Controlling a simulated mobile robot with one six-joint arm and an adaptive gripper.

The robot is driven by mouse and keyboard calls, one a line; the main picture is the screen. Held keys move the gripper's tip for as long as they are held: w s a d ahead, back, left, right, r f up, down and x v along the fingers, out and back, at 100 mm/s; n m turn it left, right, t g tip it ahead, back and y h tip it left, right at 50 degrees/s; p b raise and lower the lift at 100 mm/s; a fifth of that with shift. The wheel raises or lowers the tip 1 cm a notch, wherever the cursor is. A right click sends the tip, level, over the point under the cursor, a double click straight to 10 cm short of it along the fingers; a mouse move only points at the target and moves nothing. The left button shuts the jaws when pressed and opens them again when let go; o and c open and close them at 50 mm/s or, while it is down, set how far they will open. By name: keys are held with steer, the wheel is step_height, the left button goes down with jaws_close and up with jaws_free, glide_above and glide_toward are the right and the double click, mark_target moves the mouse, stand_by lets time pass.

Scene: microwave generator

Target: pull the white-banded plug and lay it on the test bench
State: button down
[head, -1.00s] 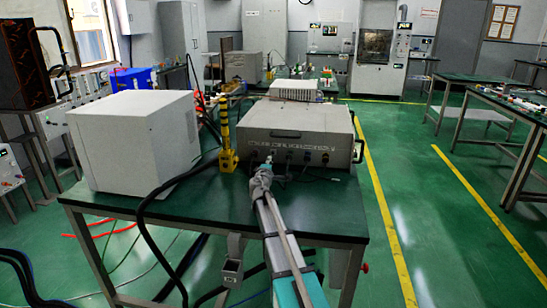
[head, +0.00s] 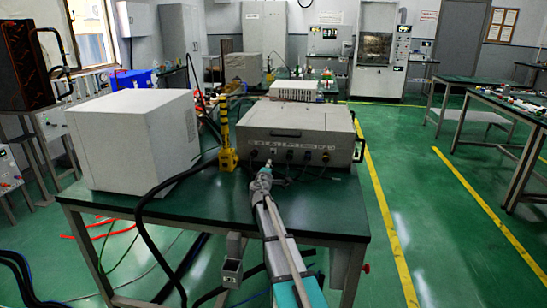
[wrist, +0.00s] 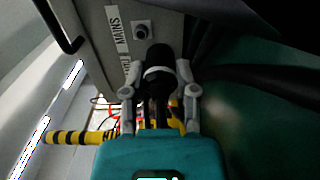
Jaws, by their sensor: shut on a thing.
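The white-banded plug (wrist: 159,73) is black with a white ring, between the two fingers of my gripper (wrist: 163,95) in the wrist view. The fingers are shut on it. Past its tip, a round socket (wrist: 142,30) beside a MAINS label shows uncovered on the panel, and the plug appears clear of it. In the head view my gripper (head: 263,172) is in front of the grey instrument (head: 295,124), low over the dark green test bench (head: 195,206). The plug is too small to make out there.
A large white box (head: 140,140) stands on the bench at left. A yellow-and-black post (head: 227,145) stands just left of the instrument. Black cables hang over the bench's front edge. Bare bench top lies right of my arm and between it and the white box.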

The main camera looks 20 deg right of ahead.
steer(key=shift+s+f+b, duration=0.3)
steer(key=shift+f+b, duration=0.05)
steer(key=shift+b, duration=0.25)
